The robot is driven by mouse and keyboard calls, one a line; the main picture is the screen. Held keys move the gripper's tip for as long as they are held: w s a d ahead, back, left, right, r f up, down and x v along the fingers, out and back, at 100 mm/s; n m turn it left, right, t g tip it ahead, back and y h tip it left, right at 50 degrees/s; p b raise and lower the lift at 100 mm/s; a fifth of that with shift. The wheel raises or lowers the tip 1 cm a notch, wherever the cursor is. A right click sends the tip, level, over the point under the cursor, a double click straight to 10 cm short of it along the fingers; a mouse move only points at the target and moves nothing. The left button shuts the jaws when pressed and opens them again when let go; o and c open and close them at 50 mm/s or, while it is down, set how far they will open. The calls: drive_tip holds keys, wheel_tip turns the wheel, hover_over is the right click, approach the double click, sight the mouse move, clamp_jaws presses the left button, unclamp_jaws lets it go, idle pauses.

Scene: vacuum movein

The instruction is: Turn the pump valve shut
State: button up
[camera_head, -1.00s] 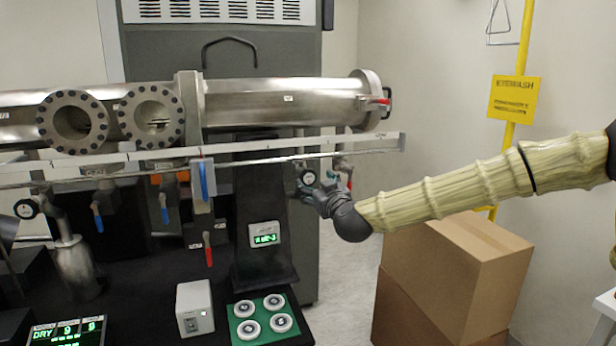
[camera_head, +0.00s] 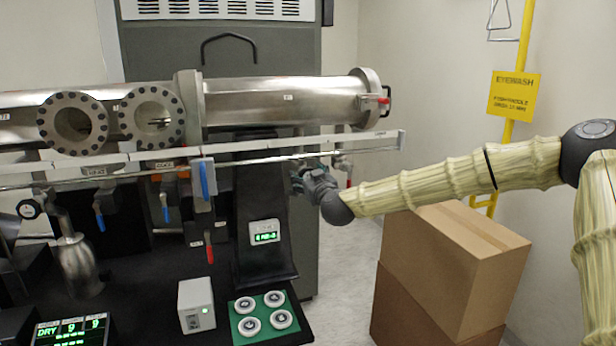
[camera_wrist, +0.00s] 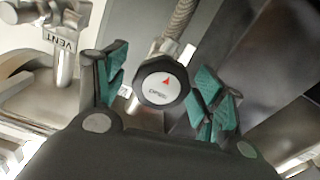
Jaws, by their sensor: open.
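A round black knob (camera_wrist: 163,82) with a white face sits in the middle of the wrist view. Its face carries a red arrow pointing up and small lettering that seems to read OPEN. No label naming it as the pump valve is legible. My gripper (camera_wrist: 166,84) is open, with teal-padded fingers to the left and right of the knob. Gaps show between the pads and the knob, so I see no clear grip. In the head view my gripper (camera_head: 305,174) is below the right end of the rail, and it hides the knob there.
A VENT label (camera_wrist: 60,40) marks a metal fitting left of the knob. A braided hose (camera_wrist: 179,18) rises behind it. A long steel chamber (camera_head: 280,100) and a white rail (camera_head: 360,142) run above my gripper. Cardboard boxes (camera_head: 440,260) stand below my arm.

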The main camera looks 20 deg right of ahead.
drive_tip(key=shift+c, duration=0.2)
drive_tip(key=c, duration=1)
